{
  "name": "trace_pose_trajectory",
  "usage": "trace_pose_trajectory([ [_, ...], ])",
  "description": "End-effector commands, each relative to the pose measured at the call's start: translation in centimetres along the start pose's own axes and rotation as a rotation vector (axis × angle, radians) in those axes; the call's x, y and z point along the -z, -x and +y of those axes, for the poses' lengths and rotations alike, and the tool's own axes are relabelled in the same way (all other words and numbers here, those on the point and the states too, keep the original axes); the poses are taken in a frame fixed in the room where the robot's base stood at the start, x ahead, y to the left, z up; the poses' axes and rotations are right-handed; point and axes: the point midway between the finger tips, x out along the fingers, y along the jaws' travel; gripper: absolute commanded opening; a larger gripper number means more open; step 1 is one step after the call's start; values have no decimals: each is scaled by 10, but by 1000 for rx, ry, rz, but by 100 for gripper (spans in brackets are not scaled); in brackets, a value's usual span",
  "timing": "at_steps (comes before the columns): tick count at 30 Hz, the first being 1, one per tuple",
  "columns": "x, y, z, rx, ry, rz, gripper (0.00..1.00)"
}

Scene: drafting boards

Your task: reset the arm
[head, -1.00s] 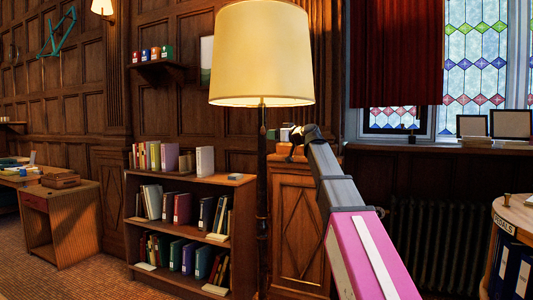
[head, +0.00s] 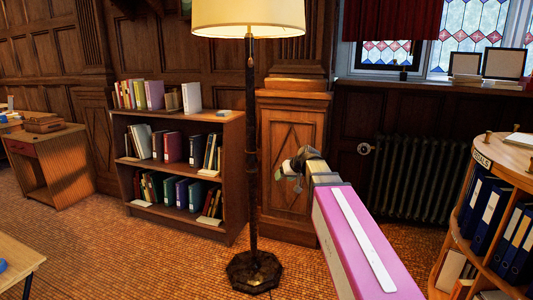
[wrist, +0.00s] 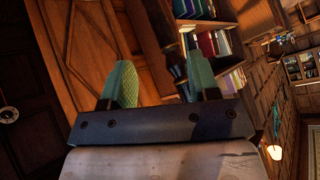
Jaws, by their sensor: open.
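My arm (head: 358,240), with a pink link and a pale strip along it, reaches in from the bottom right in the head view. My gripper (head: 287,174) is at its far end, seen small and partly hidden by the wrist, in front of the wood panelling just right of the lamp pole. In the wrist view my gripper (wrist: 161,78) shows two green fingers standing well apart, with nothing between them. It is open and empty.
A floor lamp (head: 251,160) stands close left of my gripper. Behind it are a bookcase (head: 232,165) and a radiator (head: 412,180). A round shelf unit with binders (head: 520,165) stands at right. A table corner (head: 15,262) shows bottom left. Carpet between is clear.

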Motion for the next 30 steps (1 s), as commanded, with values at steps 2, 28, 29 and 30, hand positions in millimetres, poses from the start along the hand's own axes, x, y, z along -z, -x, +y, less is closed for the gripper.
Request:
trace_pose_trajectory([
  [2,-45,-10,9,-32,-40,-75,55],
  [28,-358,-16,62,-412,-347,-643,55],
  [29,-358,-15,62,-413,-348,-644,55],
  [30,-359,-16,63,-414,-348,-645,55],
])
